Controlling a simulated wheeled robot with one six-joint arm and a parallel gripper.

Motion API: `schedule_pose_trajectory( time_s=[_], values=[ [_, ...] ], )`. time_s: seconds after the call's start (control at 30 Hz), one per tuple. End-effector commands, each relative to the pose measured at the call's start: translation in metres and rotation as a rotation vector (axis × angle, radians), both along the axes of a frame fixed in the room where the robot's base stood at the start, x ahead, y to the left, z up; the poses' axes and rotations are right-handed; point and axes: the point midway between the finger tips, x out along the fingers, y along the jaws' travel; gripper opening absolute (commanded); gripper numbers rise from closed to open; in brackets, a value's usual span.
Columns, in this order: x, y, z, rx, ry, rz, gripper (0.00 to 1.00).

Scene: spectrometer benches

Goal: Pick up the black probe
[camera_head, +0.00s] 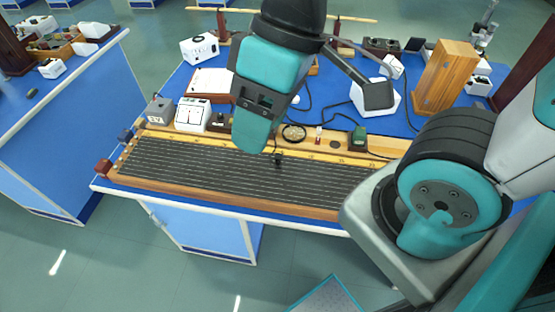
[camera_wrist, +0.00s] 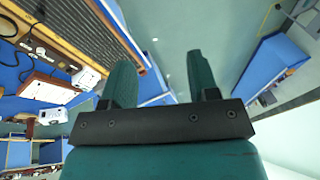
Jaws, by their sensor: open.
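A small black probe (camera_head: 278,160) stands on the dark striped board (camera_head: 200,160) at the front of the blue bench, with a thin wire rising from it. My gripper (camera_head: 252,138) hangs over the board in the head view, just left of the probe and apart from it. Part of the bench behind is hidden by my gripper. In the wrist view my gripper's two teal fingers (camera_wrist: 160,75) stand apart with nothing between them.
A tall wooden box (camera_head: 446,78) stands at the back right. Another blue bench (camera_head: 60,120) is at the left, with floor between.

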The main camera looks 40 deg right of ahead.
Motion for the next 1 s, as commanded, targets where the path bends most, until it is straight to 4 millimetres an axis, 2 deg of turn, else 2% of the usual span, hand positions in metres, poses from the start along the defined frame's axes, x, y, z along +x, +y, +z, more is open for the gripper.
schedule_pose_trajectory(
  time_s=[0.27,0.33,0.47,0.57,0.63,0.8,0.9,1.0],
  values=[
    [0.000,0.000,0.000,0.000,0.000,0.000,0.55],
    [0.000,0.000,0.000,0.000,0.000,0.000,0.50],
    [0.016,-0.005,-0.018,-0.019,-0.010,0.001,0.50],
    [0.050,-0.020,-0.054,-0.066,-0.031,0.011,0.50],
    [0.082,-0.037,-0.087,-0.114,-0.047,0.026,0.50],
    [0.157,-0.094,-0.168,-0.239,-0.059,0.074,0.50],
    [0.186,-0.127,-0.207,-0.297,-0.049,0.104,0.50],
    [0.205,-0.152,-0.233,-0.335,-0.039,0.128,0.50]
  ],
)
